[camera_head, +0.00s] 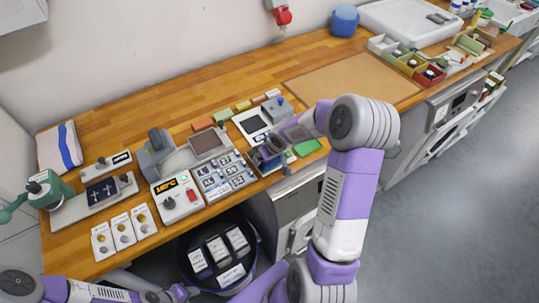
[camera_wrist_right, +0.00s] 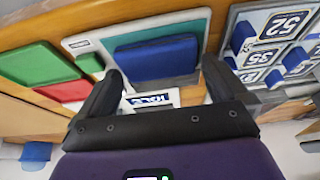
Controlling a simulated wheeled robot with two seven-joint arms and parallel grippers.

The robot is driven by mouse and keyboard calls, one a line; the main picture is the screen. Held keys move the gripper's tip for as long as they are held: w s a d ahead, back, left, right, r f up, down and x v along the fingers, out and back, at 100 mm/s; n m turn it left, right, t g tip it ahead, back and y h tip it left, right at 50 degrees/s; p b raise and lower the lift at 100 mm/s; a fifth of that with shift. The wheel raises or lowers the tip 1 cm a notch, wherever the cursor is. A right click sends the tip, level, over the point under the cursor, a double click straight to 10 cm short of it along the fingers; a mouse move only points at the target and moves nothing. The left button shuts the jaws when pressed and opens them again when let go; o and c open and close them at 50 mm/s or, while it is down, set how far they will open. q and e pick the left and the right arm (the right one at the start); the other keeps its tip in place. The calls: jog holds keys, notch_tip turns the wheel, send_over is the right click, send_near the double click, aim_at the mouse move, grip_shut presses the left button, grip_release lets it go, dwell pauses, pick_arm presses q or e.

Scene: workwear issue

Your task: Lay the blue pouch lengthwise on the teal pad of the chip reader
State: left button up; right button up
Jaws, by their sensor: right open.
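The blue pouch (camera_wrist_right: 156,58) lies flat on the teal pad (camera_wrist_right: 142,34) of the pale-framed chip reader (camera_wrist_right: 80,43) in the right wrist view. Its long side runs roughly along the pad, with teal showing around it. My right gripper (camera_wrist_right: 160,90) is open, its dark fingers apart at the pouch's near side, with nothing held between them. In the head view my right gripper (camera_head: 268,152) hangs over the reader and hides most of it. My left gripper (camera_head: 178,293) is at the bottom edge of the head view, and its fingers are too small to read.
A board of numbered tags (camera_head: 225,176) stands beside the reader. A green pad (camera_head: 307,147) and, in the wrist view, a red one (camera_wrist_right: 62,91) lie on its other side. A round dark bin (camera_head: 216,256) with white-labelled items stands below the counter. A brown mat (camera_head: 350,80) is clear.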

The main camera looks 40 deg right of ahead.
aim_at(276, 169)
jog(key=p+v, duration=0.4)
jog(key=v, duration=0.8)
jog(key=shift+s+a, duration=0.1)
